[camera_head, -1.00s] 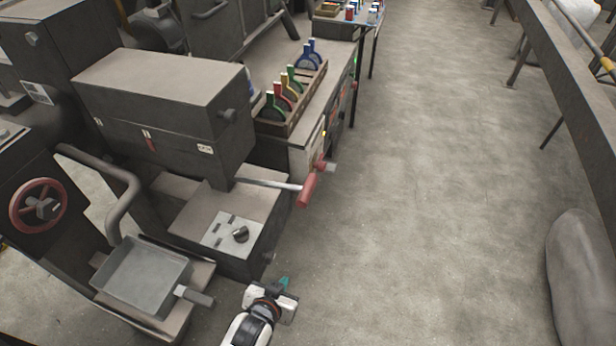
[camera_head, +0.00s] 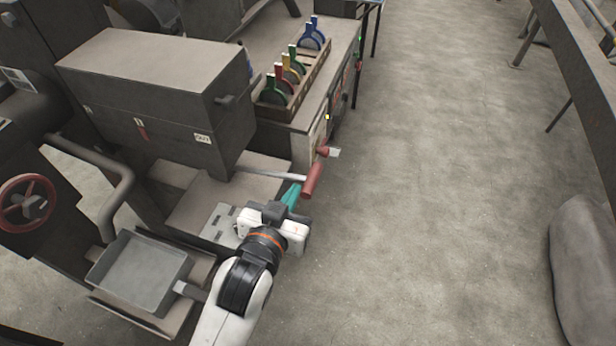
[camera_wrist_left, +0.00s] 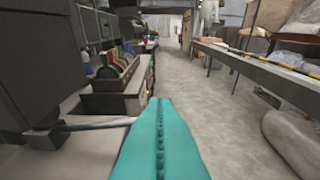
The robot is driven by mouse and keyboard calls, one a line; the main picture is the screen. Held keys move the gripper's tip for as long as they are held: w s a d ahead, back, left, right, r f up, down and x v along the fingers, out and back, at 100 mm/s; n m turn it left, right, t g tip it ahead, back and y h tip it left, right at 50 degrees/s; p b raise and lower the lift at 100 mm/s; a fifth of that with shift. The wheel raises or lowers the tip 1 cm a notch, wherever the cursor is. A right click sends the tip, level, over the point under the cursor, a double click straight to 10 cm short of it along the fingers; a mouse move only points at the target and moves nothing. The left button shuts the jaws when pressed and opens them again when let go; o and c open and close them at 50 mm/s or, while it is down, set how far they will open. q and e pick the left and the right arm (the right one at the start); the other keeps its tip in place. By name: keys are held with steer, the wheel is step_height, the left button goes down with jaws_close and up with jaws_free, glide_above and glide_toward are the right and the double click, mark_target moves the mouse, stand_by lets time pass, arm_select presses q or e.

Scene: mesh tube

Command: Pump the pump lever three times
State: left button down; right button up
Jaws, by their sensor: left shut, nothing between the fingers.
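The pump lever is a grey metal rod with a red grip (camera_head: 313,180), sticking out to the right from the dark machine (camera_head: 150,110). In the left wrist view the lever's grey rod (camera_wrist_left: 95,122) shows at the left, and its red grip is hidden behind the fingers. My left gripper (camera_head: 292,194) is shut and empty, its teal fingers pointing forward just left of and near the red grip. I cannot tell whether they touch it. The teal fingers (camera_wrist_left: 160,140) also fill the lower middle of the left wrist view. My right gripper is not in view.
A wooden rack (camera_head: 296,88) with several coloured paddles stands on the bench behind the lever. A grey tray (camera_head: 140,274) and a red handwheel (camera_head: 27,203) are at the lower left.

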arm_select(q)
steer(key=p, duration=0.2)
glide_above(307, 185)
step_height(307, 185, down, 2)
steer(key=shift+w+d+f, duration=0.1)
steer(key=shift+d, duration=0.05)
step_height(307, 185, down, 3)
steer(key=shift+r, duration=0.1)
steer(key=shift+f, duration=0.65)
